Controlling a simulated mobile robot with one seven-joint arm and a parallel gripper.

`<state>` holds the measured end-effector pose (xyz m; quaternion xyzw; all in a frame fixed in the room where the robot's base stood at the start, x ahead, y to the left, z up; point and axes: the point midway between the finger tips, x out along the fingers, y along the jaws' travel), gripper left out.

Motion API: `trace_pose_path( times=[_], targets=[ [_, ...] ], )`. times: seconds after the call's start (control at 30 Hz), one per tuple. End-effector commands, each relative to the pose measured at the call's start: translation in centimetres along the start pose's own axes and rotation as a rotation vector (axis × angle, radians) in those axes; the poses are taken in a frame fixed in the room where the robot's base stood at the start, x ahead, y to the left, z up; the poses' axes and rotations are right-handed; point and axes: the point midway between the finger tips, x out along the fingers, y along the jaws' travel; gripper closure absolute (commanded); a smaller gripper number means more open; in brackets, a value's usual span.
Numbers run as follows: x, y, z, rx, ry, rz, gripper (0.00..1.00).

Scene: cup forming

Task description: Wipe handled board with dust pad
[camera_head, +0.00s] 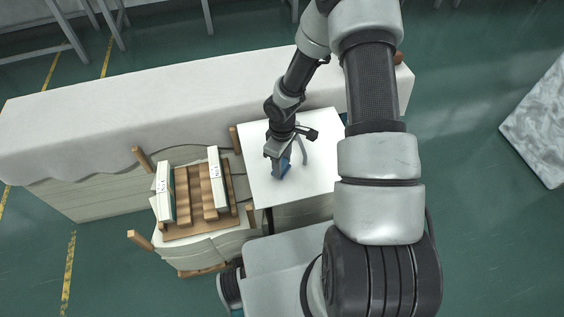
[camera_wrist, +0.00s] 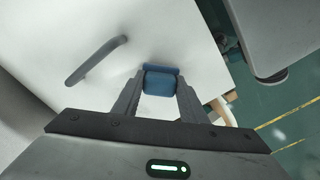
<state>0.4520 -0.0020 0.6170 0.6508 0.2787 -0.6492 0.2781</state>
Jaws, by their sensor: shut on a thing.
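The handled board is a white flat panel (camera_head: 320,172) with a grey bar handle (camera_wrist: 96,60) on its face. In the head view the handle (camera_head: 303,150) shows just right of my gripper. The dust pad is blue (camera_wrist: 159,82), and my gripper (camera_wrist: 158,98) is shut on it. In the head view the pad (camera_head: 282,170) is on or just above the left-middle part of the board; I cannot tell whether it touches. My gripper points down over the board, and the handle lies left of the pad in the wrist view.
A wooden-slatted cart (camera_head: 203,232) with white boxes (camera_head: 217,178) stands left of the board. A long table with a white cloth (camera_head: 130,105) runs behind. A grey slab (camera_head: 545,125) lies at the far right. Green floor is open between.

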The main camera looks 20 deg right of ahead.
Motion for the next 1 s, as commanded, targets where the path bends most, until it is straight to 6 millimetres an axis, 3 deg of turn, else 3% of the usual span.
trace_pose_path(
  times=[0.5, 1.0],
  targets=[
    [0.8, 0.1, -0.1, 0.0, 0.0, 0.0, 0.79],
    [0.6, 2.6, -2.4, 0.0, 0.0, 0.0, 0.79]
  ],
)
